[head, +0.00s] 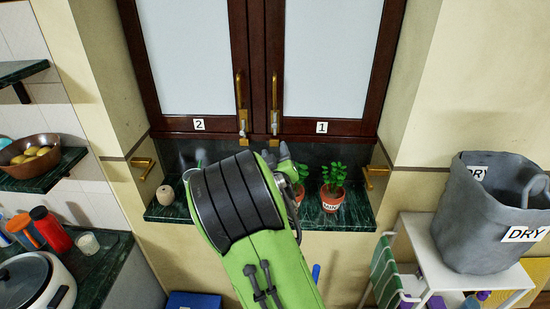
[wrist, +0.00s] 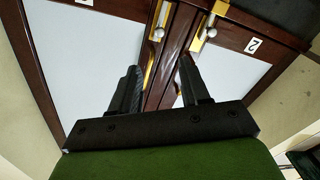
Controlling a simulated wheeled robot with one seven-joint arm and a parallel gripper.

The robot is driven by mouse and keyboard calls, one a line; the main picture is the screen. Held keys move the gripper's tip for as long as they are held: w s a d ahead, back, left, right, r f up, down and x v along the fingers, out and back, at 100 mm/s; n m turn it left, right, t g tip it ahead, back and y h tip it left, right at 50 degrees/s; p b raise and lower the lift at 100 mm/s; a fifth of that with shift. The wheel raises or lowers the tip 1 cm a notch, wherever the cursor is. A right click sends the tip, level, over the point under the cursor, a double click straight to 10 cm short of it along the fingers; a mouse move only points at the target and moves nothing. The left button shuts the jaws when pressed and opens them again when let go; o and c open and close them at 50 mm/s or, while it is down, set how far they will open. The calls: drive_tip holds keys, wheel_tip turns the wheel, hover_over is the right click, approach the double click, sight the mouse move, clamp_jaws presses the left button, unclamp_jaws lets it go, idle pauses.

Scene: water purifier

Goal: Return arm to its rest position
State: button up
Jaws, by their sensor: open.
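My green arm with its dark ribbed joint rises in the middle of the head view and hides part of the counter. My gripper is mostly hidden behind the arm there. In the wrist view my gripper (wrist: 160,88) shows two dark fingers spread apart with nothing between them. Beyond the fingers stands the cabinet, its white-panelled doors closed, labelled 2 (head: 199,124) and 1 (head: 322,128). Its brass handles (head: 241,105) appear between and above the fingers in the wrist view; I cannot tell whether the fingers touch them.
A green marble shelf (head: 347,218) below the cabinet holds a potted plant (head: 333,190) and a small beige round object (head: 166,195). A grey bucket marked DRY (head: 490,225) stands on a white stand (head: 440,268) at right. A rice cooker (head: 35,283) and red bottle (head: 50,230) are at left.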

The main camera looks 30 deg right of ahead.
drive_tip(key=shift+r, duration=0.1)
drive_tip(key=s+a+g+y, duration=0.4)
drive_tip(key=s+a, duration=0.6)
drive_tip(key=s, duration=0.4)
drive_tip(key=s+a+n+g+y, duration=0.1)
drive_tip(key=s+a+g+y, duration=0.4)
drive_tip(key=s+a, duration=0.5)
drive_tip(key=s+f, duration=0.1)
drive_tip(key=s, duration=0.4)
drive_tip(key=shift+a+g+y, duration=0.3)
